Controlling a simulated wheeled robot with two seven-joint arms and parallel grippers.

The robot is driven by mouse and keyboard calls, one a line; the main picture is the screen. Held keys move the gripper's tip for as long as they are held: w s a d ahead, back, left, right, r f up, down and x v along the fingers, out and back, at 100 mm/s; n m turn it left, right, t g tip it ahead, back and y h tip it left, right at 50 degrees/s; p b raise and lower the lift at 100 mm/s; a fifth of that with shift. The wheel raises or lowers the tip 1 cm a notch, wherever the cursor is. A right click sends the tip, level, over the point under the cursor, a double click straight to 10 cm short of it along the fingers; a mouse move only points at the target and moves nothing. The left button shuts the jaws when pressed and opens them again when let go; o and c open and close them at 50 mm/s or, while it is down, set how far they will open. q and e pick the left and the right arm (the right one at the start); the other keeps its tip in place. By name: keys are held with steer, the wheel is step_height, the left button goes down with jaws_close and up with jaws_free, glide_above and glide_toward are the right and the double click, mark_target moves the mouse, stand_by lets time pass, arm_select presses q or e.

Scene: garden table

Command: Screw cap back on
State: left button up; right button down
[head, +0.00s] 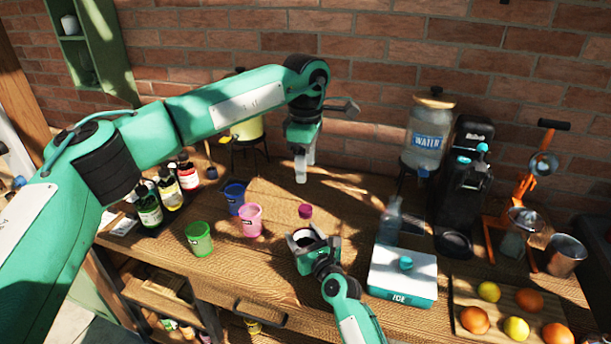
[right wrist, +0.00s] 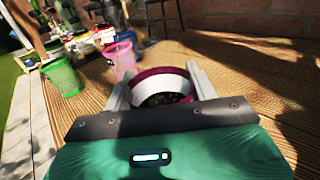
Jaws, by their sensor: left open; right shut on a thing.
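My left gripper (head: 304,170) points down above the back middle of the table. It is open and empty, with bare table beneath it. A small magenta cap-like thing (head: 305,211) shows just beyond my right gripper (head: 312,242) in the head view. My right gripper is low over the table front and shut on a round thing with a magenta rim, pale band and dark middle (right wrist: 163,87). I cannot tell whether these two magenta views show one thing. A clear bottle (head: 391,219) with no visible cap stands by the ice box; its lower part is hidden.
Green (head: 199,238), pink (head: 250,219) and blue (head: 235,197) cups stand left of my right gripper. The ice box (head: 402,286) is close on its right. A fruit board (head: 465,295), water dispenser (head: 427,137) and black machine (head: 466,180) fill the right side.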

steer(key=shift+c, duration=1.9)
jaws_free()
steer(key=shift+s+d+f, duration=0.1)
steer(key=shift+s+d, duration=0.15)
steer(key=shift+s, duration=0.35)
steer(key=b+v, duration=0.2)
steer(key=v, duration=1)
steer(key=shift+s+d, duration=0.15)
steer(key=shift+s, duration=0.05)
